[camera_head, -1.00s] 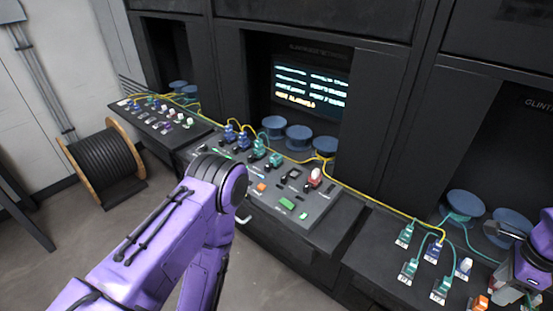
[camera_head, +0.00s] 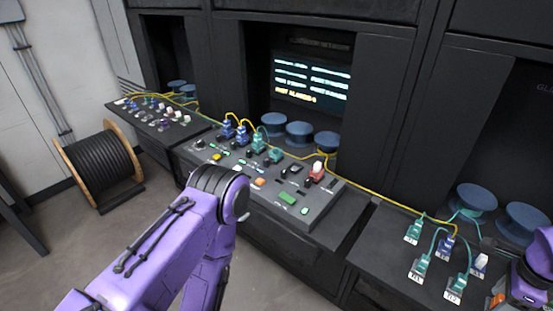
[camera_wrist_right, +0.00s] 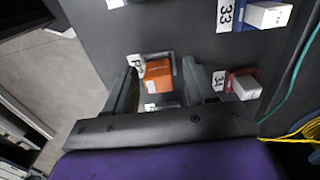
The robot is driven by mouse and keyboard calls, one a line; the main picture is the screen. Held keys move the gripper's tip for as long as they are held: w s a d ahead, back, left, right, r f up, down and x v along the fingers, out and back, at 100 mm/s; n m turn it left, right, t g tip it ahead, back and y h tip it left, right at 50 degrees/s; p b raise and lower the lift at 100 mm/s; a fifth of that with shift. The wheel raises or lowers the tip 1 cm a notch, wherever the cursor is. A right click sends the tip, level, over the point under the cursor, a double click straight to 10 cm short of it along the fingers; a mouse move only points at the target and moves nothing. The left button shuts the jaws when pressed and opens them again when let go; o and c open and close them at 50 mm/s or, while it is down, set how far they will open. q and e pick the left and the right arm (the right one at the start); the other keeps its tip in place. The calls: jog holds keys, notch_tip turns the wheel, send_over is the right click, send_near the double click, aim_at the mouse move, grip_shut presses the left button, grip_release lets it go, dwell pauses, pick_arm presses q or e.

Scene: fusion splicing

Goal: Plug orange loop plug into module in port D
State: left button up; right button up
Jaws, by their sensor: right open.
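The orange loop plug (camera_wrist_right: 158,82) sits in a socket on the dark right-hand panel, beside a white label that I cannot read for certain. My right gripper (camera_wrist_right: 160,85) is open, with one finger on each side of the orange plug. I cannot tell whether the fingers touch it. In the head view a bit of orange (camera_head: 496,300) shows at the lower right, beside my purple right arm. My left arm crosses the lower middle of the head view, but its gripper is not in view. I cannot pick out port D or its module.
Green plugs (camera_head: 412,232) with cables stand on the right panel. The middle console (camera_head: 325,195) carries several plugs and buttons below a lit screen (camera_head: 310,82).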

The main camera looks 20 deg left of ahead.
jog(key=shift+r+p, duration=0.1)
jog(key=shift+p, duration=0.55)
dwell(0.8)
grip_shut()
dwell(0.3)
jog(key=shift+r+p, duration=2.85)
jog(key=shift+r, duration=0.15)
jog(key=shift+s, duration=0.1)
jog(key=shift+f, duration=0.1)
